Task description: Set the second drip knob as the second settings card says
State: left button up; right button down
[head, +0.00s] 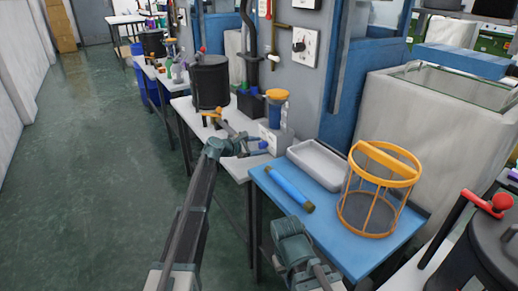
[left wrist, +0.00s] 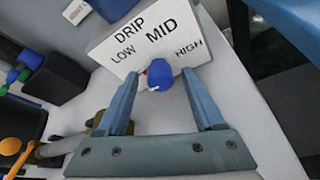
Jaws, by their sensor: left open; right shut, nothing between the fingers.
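The drip knob (left wrist: 163,75) is blue and sits below the words DRIP, LOW, MID and HIGH on a white panel (left wrist: 122,50). A small red mark shows at its left side; which word it points to I cannot tell. My left gripper (left wrist: 158,82) is open, with one finger on each side of the knob, apart from it as far as I can see. In the head view my left gripper (head: 244,144) reaches the white drip box. No readable settings card shows.
The blue table (head: 325,238) carries a blue rod (head: 290,190), a white tray (head: 315,160) and an orange basket (head: 372,205). A black pot (head: 210,82) stands on the white bench behind my left gripper. The floor at left is clear.

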pick_arm(q)
grip_shut()
dwell(0.4)
jog(key=shift+d+f+m, duration=0.1)
jog(key=shift+m, duration=0.2)
jog(key=shift+s+f+m+t+b, duration=0.15)
jog(key=shift+m+t+b, duration=0.8)
jog(key=shift+m, duration=0.25)
jog(key=shift+m+t+y+b, duration=0.3)
jog(key=shift+m+t+b, duration=0.15)
jog(key=shift+m+b, duration=0.35)
jog(key=shift+m, duration=0.4)
grip_release()
